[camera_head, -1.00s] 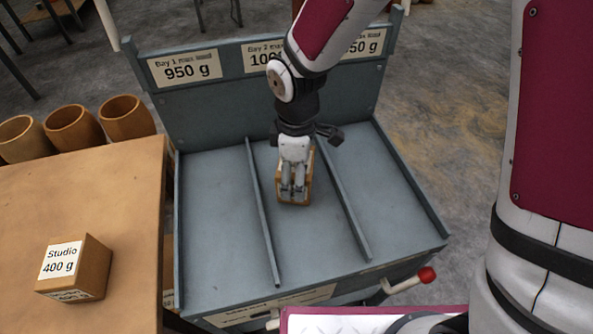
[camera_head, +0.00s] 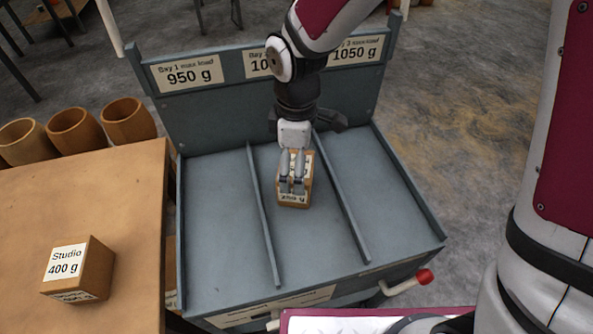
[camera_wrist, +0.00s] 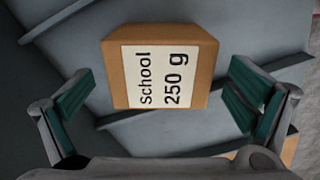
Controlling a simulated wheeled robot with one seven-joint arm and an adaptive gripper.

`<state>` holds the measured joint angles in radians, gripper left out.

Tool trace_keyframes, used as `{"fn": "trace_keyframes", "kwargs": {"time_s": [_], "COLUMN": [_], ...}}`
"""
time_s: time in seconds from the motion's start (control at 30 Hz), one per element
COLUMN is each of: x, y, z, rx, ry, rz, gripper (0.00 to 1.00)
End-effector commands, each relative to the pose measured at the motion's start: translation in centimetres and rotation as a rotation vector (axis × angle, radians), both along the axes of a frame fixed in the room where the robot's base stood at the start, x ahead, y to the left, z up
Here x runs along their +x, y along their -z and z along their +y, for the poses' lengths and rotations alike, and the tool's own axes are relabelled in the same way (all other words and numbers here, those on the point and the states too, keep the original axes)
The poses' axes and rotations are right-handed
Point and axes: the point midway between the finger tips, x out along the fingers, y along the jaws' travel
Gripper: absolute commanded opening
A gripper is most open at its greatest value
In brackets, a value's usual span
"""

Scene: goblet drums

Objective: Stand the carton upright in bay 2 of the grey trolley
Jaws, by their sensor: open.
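A brown carton (camera_head: 294,196) stands in the middle bay, bay 2, of the grey trolley (camera_head: 205,215), between the two dividers. In the wrist view the carton (camera_wrist: 160,66) shows a white label reading "School 250 g". My gripper (camera_head: 292,182) is just above and behind the carton in the head view and hides part of it. In the wrist view my gripper (camera_wrist: 160,102) is open, with a finger on each side of the carton and a gap to each.
A second carton (camera_head: 92,268) labelled "Studio 400 g" sits on the wooden table (camera_head: 120,190) at left. Several wooden drums (camera_head: 128,121) stand behind that table. Bay signs (camera_head: 187,77) line the trolley's back panel. The left and right bays are empty.

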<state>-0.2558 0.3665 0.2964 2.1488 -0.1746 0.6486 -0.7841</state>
Motion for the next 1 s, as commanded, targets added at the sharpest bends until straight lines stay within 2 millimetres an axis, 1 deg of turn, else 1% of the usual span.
{"fn": "trace_keyframes", "kwargs": {"time_s": [0.03, 0.1, 0.2, 0.3, 0.4, 0.5, 0.77, 0.87, 0.97, 1.0], "x": [0.1, 0.0, 0.0, 0.0, 0.0, 0.0, 0.0, -0.2, -1.0, -1.6], "y": [-1.4, -2.9, -4.7, -6.1, -7.0, -7.5, -7.7, -8.5, -10.4, -11.4], "z": [0.0, 0.0, 0.0, 0.0, 0.0, 0.0, 0.0, -0.9, -3.1, -4.4], "rx": [0.002, 0.002, 0.002, 0.002, 0.001, 0.001, 0.000, -0.006, -0.020, -0.027], "ry": [0.001, 0.000, 0.001, 0.000, 0.000, 0.000, 0.002, 0.037, 0.137, 0.196], "rz": [-0.005, -0.004, -0.003, -0.003, -0.001, -0.001, -0.001, -0.009, -0.032, -0.042], "gripper": [0.99, 0.99, 0.99, 0.99, 0.99, 0.99, 0.99, 0.99, 0.99, 0.99]}}
